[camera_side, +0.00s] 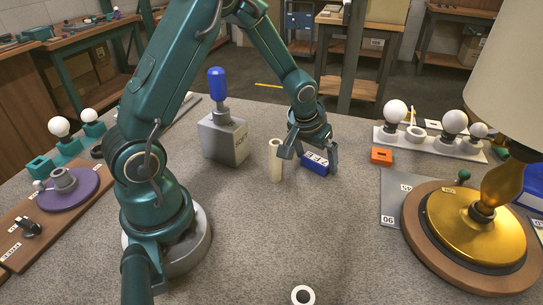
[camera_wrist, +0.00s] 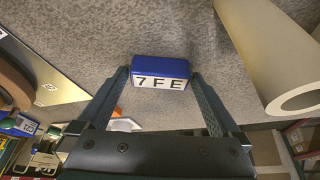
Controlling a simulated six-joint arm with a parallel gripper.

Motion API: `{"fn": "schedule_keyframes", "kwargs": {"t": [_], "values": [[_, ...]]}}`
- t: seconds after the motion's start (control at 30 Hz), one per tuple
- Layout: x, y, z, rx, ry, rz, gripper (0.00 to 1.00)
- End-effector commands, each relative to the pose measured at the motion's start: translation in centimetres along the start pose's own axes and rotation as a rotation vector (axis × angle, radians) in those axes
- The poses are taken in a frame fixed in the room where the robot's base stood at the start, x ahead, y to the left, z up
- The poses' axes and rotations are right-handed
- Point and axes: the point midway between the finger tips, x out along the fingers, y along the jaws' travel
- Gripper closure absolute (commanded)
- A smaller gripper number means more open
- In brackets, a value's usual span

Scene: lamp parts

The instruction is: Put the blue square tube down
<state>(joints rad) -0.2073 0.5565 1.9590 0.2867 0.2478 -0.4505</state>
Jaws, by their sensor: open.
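The blue square tube (camera_side: 316,167) lies on the grey table and bears a white label. In the wrist view the blue square tube (camera_wrist: 160,65) shows the label "7FE" and sits between my fingertips. My gripper (camera_side: 310,161) points down over it with one finger on each side. In the wrist view my gripper (camera_wrist: 160,78) has its jaws apart. Whether a finger still touches the tube's sides is hard to tell. The tube's underside is hidden.
A cream tube (camera_side: 276,160) stands upright just left of my gripper; it also fills the wrist view's right (camera_wrist: 272,62). An orange block (camera_side: 381,156) is to the right. A grey box with a blue-topped post (camera_side: 223,135) stands behind left. The table's front middle is mostly clear.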

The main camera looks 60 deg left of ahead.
Motion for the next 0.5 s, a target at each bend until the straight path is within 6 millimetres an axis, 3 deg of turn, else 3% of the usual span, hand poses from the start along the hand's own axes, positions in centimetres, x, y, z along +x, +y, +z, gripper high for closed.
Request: {"fn": "schedule_keyframes", "kwargs": {"t": [0.17,0.5], "values": [[-1.3,0.0,-0.2,0.0,0.004,0.0,0.0],[-6.8,0.0,-0.2,0.0,0.007,0.002,0.0]]}}
